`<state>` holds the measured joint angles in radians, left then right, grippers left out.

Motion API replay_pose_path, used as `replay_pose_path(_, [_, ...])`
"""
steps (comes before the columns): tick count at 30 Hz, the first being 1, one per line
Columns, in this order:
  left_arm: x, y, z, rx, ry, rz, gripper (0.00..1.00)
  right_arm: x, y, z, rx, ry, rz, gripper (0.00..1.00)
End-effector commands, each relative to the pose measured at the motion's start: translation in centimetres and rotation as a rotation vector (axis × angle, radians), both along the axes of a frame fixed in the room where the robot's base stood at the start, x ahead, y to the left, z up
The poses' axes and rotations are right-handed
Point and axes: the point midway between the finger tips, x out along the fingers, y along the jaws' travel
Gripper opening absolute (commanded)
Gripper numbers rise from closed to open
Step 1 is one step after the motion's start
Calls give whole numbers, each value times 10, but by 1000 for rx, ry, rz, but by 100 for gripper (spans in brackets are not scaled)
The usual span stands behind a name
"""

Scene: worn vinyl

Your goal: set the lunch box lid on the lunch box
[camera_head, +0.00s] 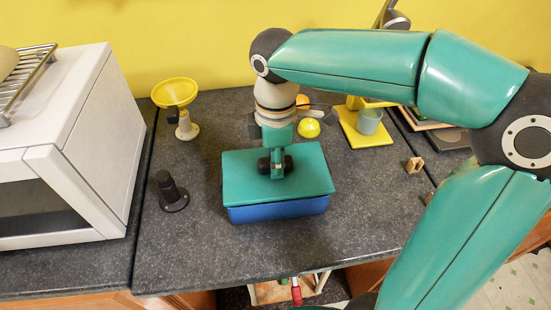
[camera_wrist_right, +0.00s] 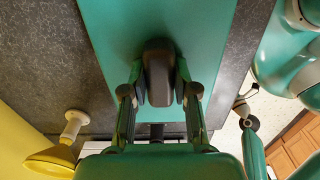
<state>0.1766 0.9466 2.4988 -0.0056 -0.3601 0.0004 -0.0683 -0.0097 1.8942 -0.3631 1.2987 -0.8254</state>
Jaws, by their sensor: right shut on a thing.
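The lunch box lid (camera_head: 240,178) is a flat teal-green slab. It lies level over the blue lunch box (camera_head: 280,210), roughly lined up with it, its edges slightly wider than the box. No clear gap shows between them, but I cannot tell whether the lid is fully seated. My right gripper (camera_head: 277,166) comes down from above and is shut on the lid's dark handle. In the right wrist view the handle (camera_wrist_right: 158,60) stands between the fingers, with the lid (camera_wrist_right: 110,25) behind it. The box's inside is hidden. My left gripper is not in view.
A white oven (camera_head: 105,140) stands at left. Between it and the box are a black stand (camera_head: 172,193) and a yellow funnel-shaped thing (camera_head: 175,92). A yellow tray with a grey-green cup (camera_head: 369,121) is behind right.

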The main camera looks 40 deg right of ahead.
Motion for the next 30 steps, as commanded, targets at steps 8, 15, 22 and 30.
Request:
replay_pose_path(8, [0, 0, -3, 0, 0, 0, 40, 0, 0, -4, 0, 0, 0, 0])
replay_pose_path(15, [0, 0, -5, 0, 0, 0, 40, 0, 0, -7, 0, 0, 0, 0])
replay_pose_path(22, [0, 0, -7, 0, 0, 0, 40, 0, 0, -10, 0, 0, 0, 0])
replay_pose_path(30, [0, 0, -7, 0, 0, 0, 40, 0, 0, -9, 0, 0, 0, 58])
